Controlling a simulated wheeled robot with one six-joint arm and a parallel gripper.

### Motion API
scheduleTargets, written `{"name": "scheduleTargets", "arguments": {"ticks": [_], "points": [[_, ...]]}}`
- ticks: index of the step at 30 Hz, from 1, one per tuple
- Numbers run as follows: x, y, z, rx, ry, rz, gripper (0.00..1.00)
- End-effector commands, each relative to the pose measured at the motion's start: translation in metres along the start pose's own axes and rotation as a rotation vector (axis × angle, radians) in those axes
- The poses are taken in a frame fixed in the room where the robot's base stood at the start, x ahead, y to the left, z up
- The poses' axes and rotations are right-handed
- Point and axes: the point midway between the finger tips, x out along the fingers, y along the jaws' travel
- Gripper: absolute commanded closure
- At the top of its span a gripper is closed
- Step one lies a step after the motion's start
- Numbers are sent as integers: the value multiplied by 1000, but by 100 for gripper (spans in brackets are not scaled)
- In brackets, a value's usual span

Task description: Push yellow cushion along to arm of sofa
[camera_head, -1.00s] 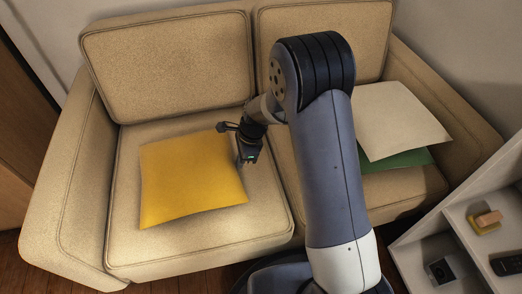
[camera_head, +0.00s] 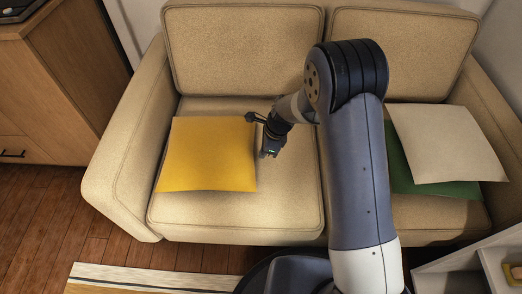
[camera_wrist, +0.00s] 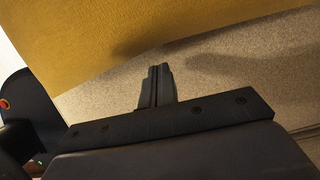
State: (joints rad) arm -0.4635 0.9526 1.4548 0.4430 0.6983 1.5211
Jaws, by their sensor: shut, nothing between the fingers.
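The yellow cushion (camera_head: 208,155) lies flat on the left seat of the beige sofa (camera_head: 240,228). Its left edge is close beside the sofa's left arm (camera_head: 130,140); whether they touch I cannot tell. My gripper (camera_head: 266,154) is shut and empty, just right of the cushion's right edge, low over the seat. In the wrist view the shut fingers (camera_wrist: 158,75) point at the cushion (camera_wrist: 130,30), whose edge crosses the top of the picture. A narrow strip of seat shows between the fingertips and the cushion edge.
A cream cushion (camera_head: 450,145) overlaps a green cushion (camera_head: 400,175) on the right seat. A white shelf unit (camera_head: 455,270) stands at the lower right. A wooden cabinet (camera_head: 60,80) is at the left. A rug (camera_head: 150,280) lies on the floor in front.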

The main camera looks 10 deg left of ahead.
Motion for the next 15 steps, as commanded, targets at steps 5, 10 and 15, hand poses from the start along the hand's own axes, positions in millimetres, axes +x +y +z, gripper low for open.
{"name": "scheduleTargets", "arguments": {"ticks": [5,10,15], "points": [[-19,-2,-24,1,-1,-3,100],[-61,-2,-22,-2,-1,-3,100],[-91,-1,-23,-1,0,-1,100]]}}
